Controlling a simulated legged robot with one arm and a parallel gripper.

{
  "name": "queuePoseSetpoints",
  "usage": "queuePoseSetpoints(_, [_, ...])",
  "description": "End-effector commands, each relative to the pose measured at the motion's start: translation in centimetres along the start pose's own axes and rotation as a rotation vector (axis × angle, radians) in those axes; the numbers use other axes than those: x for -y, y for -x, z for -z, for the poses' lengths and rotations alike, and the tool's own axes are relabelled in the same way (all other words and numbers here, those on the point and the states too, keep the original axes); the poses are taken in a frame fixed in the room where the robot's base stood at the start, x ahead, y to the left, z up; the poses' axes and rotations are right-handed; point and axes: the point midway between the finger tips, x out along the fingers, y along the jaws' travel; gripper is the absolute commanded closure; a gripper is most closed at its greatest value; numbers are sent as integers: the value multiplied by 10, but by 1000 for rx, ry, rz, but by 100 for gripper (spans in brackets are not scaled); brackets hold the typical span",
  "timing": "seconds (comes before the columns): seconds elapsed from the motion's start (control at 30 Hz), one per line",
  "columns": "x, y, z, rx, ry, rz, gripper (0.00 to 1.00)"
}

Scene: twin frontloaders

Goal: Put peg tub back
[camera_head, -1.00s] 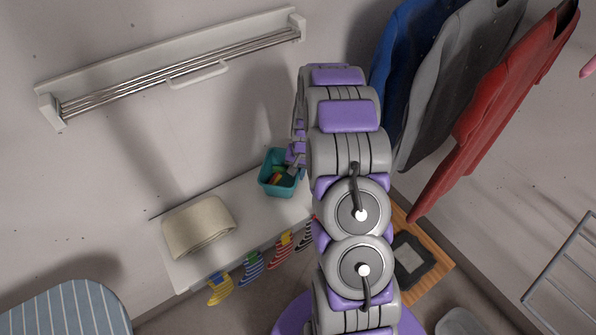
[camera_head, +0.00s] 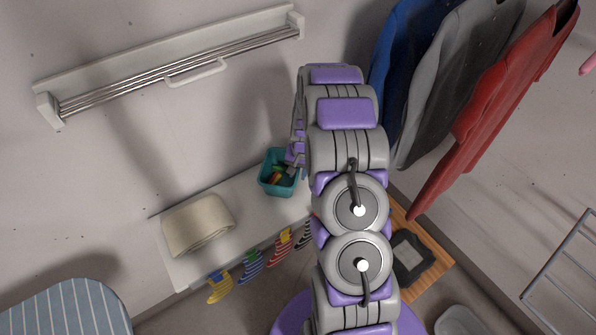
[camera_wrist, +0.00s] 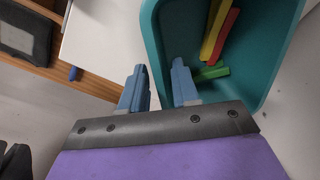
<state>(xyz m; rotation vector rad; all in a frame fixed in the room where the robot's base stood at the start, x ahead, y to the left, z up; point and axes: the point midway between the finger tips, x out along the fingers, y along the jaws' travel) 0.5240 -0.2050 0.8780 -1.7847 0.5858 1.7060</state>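The peg tub (camera_head: 265,187) is a teal open box on the white shelf, near its right end. Several coloured pegs lie in it; red, yellow and green ones (camera_wrist: 211,73) show in the wrist view. The tub (camera_wrist: 152,35) fills the upper right of that view. My gripper (camera_wrist: 159,66) has two blue fingers spread apart at the tub's near wall. One finger is outside the wall and the other is inside, with gaps visible beside the rim. In the head view my arm partly hides the gripper and the tub's right side.
A rolled beige towel (camera_head: 198,226) lies on the white shelf (camera_head: 250,212) to the left. Striped socks (camera_head: 251,266) hang along its front edge. A metal-barred wall rack (camera_head: 170,72) is above. Jackets (camera_head: 500,100) hang at right. A dark tray (camera_head: 412,260) lies on a wooden surface.

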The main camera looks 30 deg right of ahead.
Motion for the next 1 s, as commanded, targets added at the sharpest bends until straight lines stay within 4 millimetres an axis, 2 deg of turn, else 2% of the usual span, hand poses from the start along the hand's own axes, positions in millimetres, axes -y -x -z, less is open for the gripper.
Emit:
queuePoseSetpoints(0.03, [0,0,0,0,0,0,65])
queuePoseSetpoints(0.13, [0,0,0,0,0,0,56])
queuePoseSetpoints(0.47, [0,5,0,-1,0,0,56])
queuePoseSetpoints(0.67, [0,38,2,-7,1,1,56])
queuePoseSetpoints(1.0, [0,114,2,-3,-1,1,56])
